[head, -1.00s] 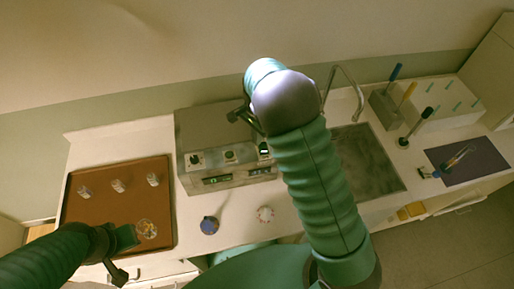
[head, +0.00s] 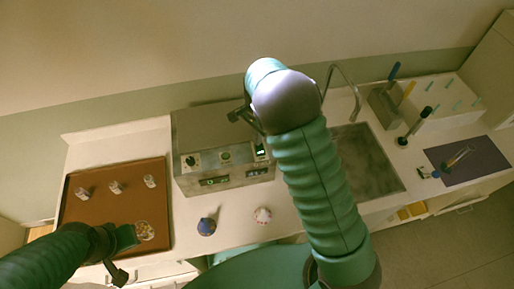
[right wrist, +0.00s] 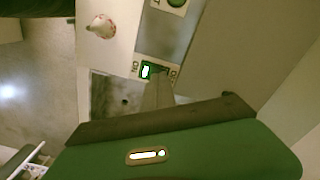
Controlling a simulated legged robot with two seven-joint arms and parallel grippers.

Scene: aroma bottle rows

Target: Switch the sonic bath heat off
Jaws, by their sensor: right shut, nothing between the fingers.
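The sonic bath (head: 210,130) is a grey metal box on the counter, with a knob, a round green-marked control (head: 225,156) and lit displays on its front panel. At the panel's right end is a small switch (head: 261,150). The right wrist view shows it as a labelled green-and-white switch (right wrist: 152,71); I cannot tell its setting. My right gripper (head: 243,114) is shut and empty above the bath's right side. Its tip (right wrist: 158,90) appears right beside the switch; contact is unclear. My left gripper (head: 122,256) is over the brown tray's front edge, its jaws unclear.
The brown tray (head: 85,214) holds several small jars and a round dish (head: 145,230). A blue-topped item (head: 206,227) and a white-and-red one (head: 262,215) stand before the bath. A sink (head: 372,170) lies right, with racks and a dark mat (head: 482,160) beyond.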

